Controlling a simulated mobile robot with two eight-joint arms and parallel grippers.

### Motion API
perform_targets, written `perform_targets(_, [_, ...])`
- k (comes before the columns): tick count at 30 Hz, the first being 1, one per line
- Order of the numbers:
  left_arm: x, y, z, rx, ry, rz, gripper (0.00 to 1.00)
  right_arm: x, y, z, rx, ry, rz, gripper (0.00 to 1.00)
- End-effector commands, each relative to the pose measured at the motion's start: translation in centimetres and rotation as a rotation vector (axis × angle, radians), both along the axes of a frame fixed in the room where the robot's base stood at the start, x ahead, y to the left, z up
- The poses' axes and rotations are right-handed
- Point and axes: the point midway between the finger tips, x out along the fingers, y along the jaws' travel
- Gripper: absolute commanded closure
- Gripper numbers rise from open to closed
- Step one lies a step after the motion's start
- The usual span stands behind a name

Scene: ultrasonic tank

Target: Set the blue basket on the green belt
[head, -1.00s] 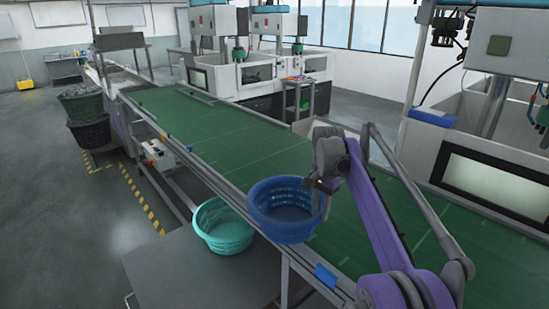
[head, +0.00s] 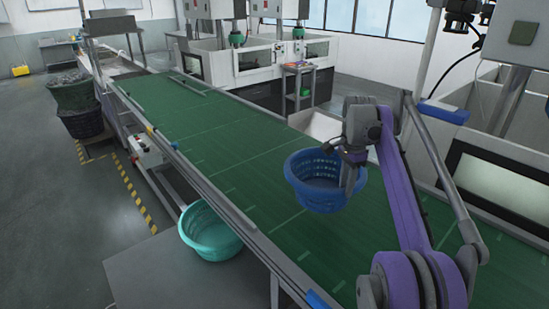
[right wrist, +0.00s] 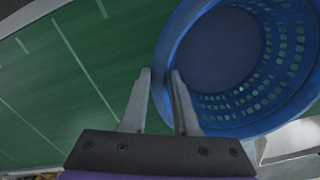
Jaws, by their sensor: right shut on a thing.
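The blue basket (head: 318,191) is in the middle of the head view, upright over the green belt (head: 235,165). I cannot tell whether its base touches the belt. My right gripper (head: 350,178) is shut on the basket's right rim. In the right wrist view the fingers (right wrist: 160,100) straddle the basket's wall (right wrist: 172,75), with the open basket to the right and the belt (right wrist: 60,80) to the left. My left gripper is not in view.
A small cart (head: 299,85) and white machines (head: 245,65) stand behind the belt. The belt left of the blue basket is clear.

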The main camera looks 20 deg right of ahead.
Motion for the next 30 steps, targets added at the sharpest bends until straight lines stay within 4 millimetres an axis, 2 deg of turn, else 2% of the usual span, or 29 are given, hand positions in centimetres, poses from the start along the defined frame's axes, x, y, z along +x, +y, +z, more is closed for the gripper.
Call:
perform_targets(5, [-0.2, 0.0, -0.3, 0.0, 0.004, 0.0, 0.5, -0.1, 0.0, -0.7, 0.0, 0.002, 0.001, 1.0])
perform_targets(12, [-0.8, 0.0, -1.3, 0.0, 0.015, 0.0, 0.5, -0.1, 0.1, -5.1, 0.0, 0.003, 0.001, 1.0])
perform_targets(20, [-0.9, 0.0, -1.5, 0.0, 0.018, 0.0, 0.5, -0.1, 0.1, -7.2, 0.0, 0.001, 0.001, 1.0])
perform_targets(25, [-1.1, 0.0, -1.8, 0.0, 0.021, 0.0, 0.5, -0.1, 0.0, -9.7, 0.0, 0.001, 0.001, 1.0])
perform_targets(30, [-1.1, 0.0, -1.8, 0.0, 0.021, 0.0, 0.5, -0.1, 0.1, -10.1, 0.0, 0.0, 0.001, 1.0])
